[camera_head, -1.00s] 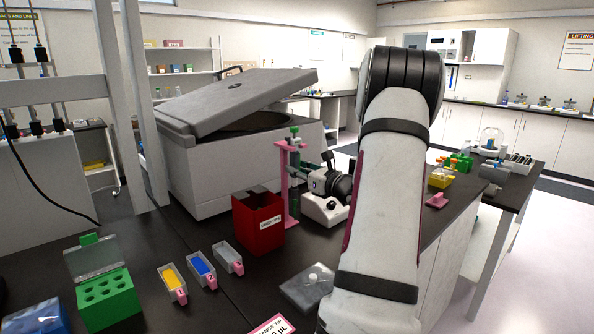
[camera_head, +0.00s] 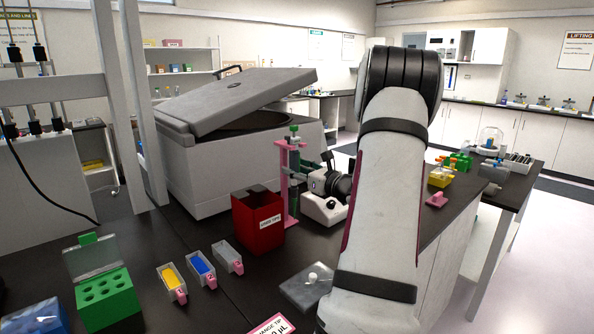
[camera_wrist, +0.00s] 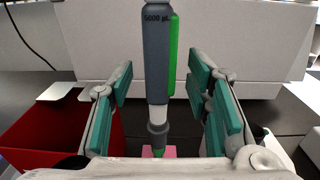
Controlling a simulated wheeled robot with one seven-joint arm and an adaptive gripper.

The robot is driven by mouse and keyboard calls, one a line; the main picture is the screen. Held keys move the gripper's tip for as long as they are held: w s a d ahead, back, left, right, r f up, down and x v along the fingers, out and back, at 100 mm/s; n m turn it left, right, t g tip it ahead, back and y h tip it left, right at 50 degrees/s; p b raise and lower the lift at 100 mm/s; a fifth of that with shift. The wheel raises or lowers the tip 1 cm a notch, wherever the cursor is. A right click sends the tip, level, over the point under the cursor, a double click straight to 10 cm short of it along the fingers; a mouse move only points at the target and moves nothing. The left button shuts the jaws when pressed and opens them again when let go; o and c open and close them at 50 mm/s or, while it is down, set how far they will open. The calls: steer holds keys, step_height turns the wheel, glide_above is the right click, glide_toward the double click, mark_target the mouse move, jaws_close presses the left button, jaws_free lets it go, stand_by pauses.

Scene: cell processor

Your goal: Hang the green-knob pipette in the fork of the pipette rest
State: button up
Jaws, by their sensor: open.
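The green-knob pipette (camera_head: 294,130) stands upright at the pink pipette rest (camera_head: 282,190) in the head view. In the wrist view the grey pipette (camera_wrist: 157,60), with a green strip and "5000 µL" print, points tip down between my fingers. My gripper (camera_wrist: 162,95) is open, with a gap between each teal pad and the pipette. A pink part of the rest (camera_wrist: 150,152) shows below the pipette tip. The fork is hidden in the wrist view, and I cannot tell exactly how the pipette sits in it. My arm covers part of the head view.
A red tip bin (camera_head: 258,222) stands left of the rest, close to my left finger in the wrist view. A large grey centrifuge (camera_head: 240,150) with a raised lid is behind. Small reagent troughs (camera_head: 200,268) and a green tube rack (camera_head: 106,296) stand at front left.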

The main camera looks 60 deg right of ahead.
steer(key=shift+s, duration=0.15)
steer(key=v, duration=1.1)
steer(key=shift+s, duration=0.4)
steer(key=shift+a, duration=0.1)
